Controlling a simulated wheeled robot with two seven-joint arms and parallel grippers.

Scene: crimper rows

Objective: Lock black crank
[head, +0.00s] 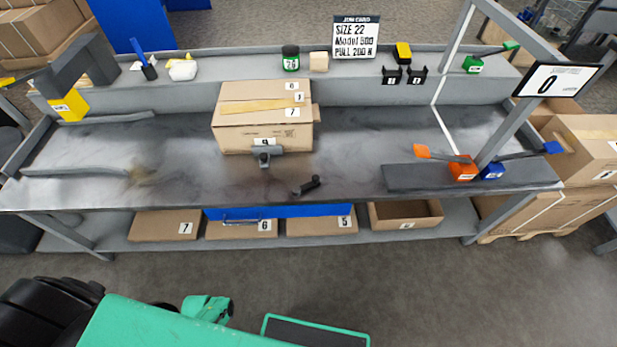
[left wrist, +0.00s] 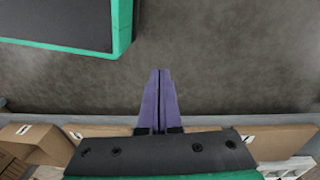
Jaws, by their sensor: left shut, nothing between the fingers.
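A small black crank (head: 306,186) lies near the front edge of the grey workbench (head: 200,185), right of the middle. A grey clamp-like fixture (head: 265,156) stands just left of it, in front of a cardboard box. I cannot tell whether the crank is joined to anything. My left gripper (left wrist: 158,100) shows in the left wrist view with its purple fingers pressed together and nothing between them. It is over bare floor, away from the crank. In the head view I cannot make out its fingers. My right gripper is in neither view.
A cardboard box (head: 262,115) stands mid-bench. A yellow crimper (head: 70,105) is at the left; orange (head: 463,169) and blue (head: 493,170) crimpers are at the right under a slanted post (head: 515,95). A job card (head: 356,37) stands behind. Boxes (head: 163,225) fill the lower shelf.

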